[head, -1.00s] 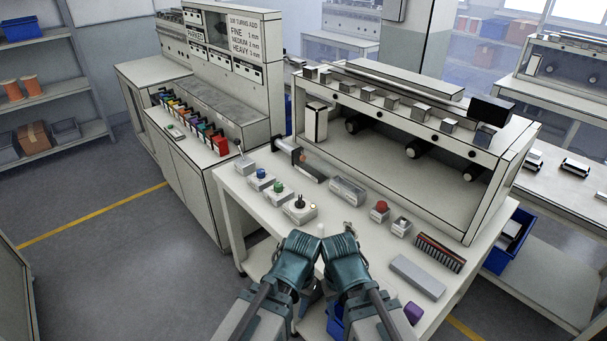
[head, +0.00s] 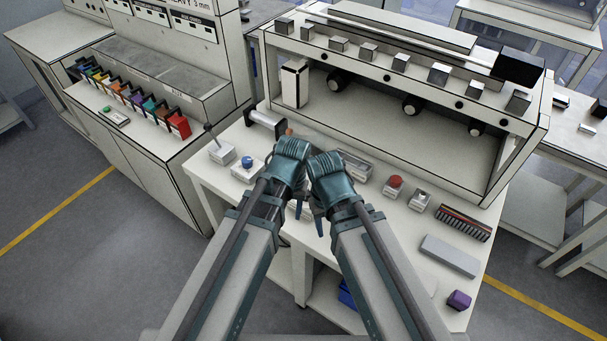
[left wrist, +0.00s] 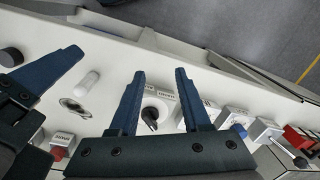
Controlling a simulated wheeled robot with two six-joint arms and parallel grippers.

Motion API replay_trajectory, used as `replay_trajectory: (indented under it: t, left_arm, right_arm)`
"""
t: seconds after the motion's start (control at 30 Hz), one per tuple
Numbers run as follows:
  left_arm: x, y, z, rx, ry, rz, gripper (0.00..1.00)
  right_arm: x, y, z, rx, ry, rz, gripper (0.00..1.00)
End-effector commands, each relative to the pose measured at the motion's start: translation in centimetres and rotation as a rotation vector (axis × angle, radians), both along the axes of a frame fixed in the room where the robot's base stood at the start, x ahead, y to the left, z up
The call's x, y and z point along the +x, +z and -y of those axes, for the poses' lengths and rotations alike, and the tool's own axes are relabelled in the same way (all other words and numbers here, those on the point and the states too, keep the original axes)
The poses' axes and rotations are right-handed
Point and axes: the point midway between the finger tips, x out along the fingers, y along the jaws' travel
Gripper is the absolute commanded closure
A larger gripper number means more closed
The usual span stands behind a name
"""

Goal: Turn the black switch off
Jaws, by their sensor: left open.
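The black switch is a round black knob (left wrist: 151,116) on a pale box with small labels, seen in the left wrist view. Its labels are too small to read. My left gripper (left wrist: 160,76) is open, and its two dark blue fingers stand on either side of the knob in that view, with a gap to each. I cannot tell whether they are level with it. In the head view my left gripper (head: 292,168) covers the switch. My right gripper (head: 328,180) is close beside it on the right; its finger opening is unclear.
A blue-button box (head: 246,168) stands left of my grippers. A red-button box (head: 394,185) and a striped connector block (head: 463,222) stand right. In the left wrist view a white peg (left wrist: 87,82) is near my right gripper. The shelf unit (head: 400,130) stands behind.

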Motion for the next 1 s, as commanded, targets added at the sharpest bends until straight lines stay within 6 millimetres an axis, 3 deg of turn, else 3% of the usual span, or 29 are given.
replay_trajectory:
  t: [0.03, 0.1, 0.2, 0.33, 0.47, 0.73, 1.0]
  left_arm:
    - [2.9, 3.1, 1.1, -0.010, 0.052, 0.006, 0.53]
    - [5.3, 4.9, 2.1, -0.025, 0.130, 0.013, 0.53]
    - [8.1, 7.0, 3.2, -0.043, 0.228, 0.022, 0.53]
    - [10.5, 8.6, 4.2, -0.060, 0.318, 0.026, 0.53]
    - [11.4, 9.0, 4.6, -0.067, 0.361, 0.028, 0.53]
    - [11.4, 8.5, 4.7, -0.069, 0.368, 0.029, 0.53]
    - [11.4, 6.4, 4.7, -0.069, 0.367, 0.029, 0.53]
  right_arm:
    - [0.0, 3.2, 0.0, 0.000, 0.000, 0.000, 0.50]
    - [0.0, 5.0, 0.0, 0.000, 0.001, 0.000, 0.50]
    - [0.0, 7.0, 0.0, 0.000, 0.001, 0.000, 0.50]
    - [0.0, 8.6, 0.0, 0.000, 0.001, 0.000, 0.50]
    - [0.0, 9.1, 0.0, 0.000, 0.002, 0.000, 0.50]
    - [0.0, 8.6, 0.0, 0.000, 0.001, 0.000, 0.50]
    - [0.0, 6.4, 0.0, 0.000, 0.001, 0.000, 0.50]
